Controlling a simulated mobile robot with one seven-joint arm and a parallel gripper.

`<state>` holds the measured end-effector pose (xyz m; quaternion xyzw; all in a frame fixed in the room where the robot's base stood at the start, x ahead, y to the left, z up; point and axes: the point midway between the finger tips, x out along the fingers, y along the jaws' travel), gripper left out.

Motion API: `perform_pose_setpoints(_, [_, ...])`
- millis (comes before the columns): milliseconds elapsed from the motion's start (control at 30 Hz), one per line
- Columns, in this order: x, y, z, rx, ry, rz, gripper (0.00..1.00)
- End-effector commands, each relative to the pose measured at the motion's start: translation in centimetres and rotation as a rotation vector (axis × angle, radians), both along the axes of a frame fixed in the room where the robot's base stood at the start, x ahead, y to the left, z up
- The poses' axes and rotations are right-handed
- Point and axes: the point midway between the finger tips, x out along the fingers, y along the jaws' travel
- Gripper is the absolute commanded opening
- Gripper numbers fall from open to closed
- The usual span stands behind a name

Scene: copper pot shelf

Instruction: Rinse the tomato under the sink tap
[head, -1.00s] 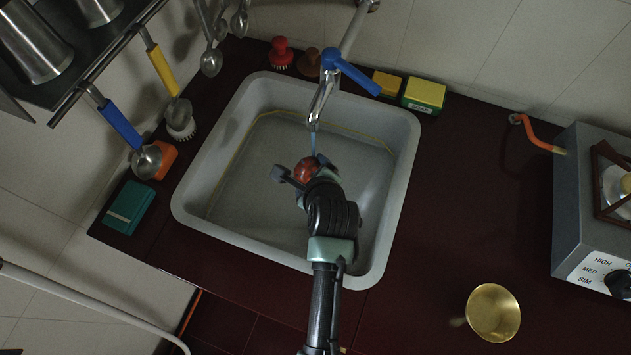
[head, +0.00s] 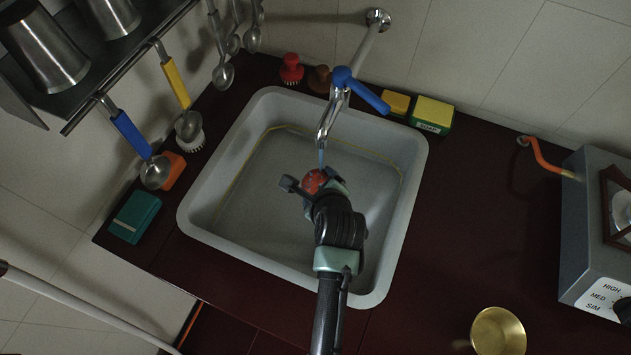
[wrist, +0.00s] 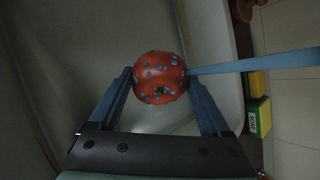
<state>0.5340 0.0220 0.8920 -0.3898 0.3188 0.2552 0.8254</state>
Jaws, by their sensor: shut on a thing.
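The red tomato (head: 315,181) is held in my gripper (head: 311,184) over the sink basin (head: 240,200), below the tap spout. My gripper is shut on it. In the wrist view the tomato (wrist: 160,77) sits between the two fingers of my gripper (wrist: 160,85) with blue spots on its skin. A blue water stream (wrist: 255,62) reaches its side there. In the head view the tap (head: 333,105) has a blue lever, and a short blue stream (head: 321,157) drops from its spout to the tomato.
Ladles (head: 155,170) hang at the left above a teal block (head: 134,216). A stove (head: 590,235) and a brass pot (head: 498,332) are at the right. The counter (head: 470,210) between is mostly clear.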

Motion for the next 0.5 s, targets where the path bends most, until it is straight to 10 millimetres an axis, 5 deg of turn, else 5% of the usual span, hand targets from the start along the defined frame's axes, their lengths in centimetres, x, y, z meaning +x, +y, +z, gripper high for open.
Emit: perform_pose_setpoints(500, [0.22, -0.49, 0.15, 0.001, -0.001, -0.001, 0.19])
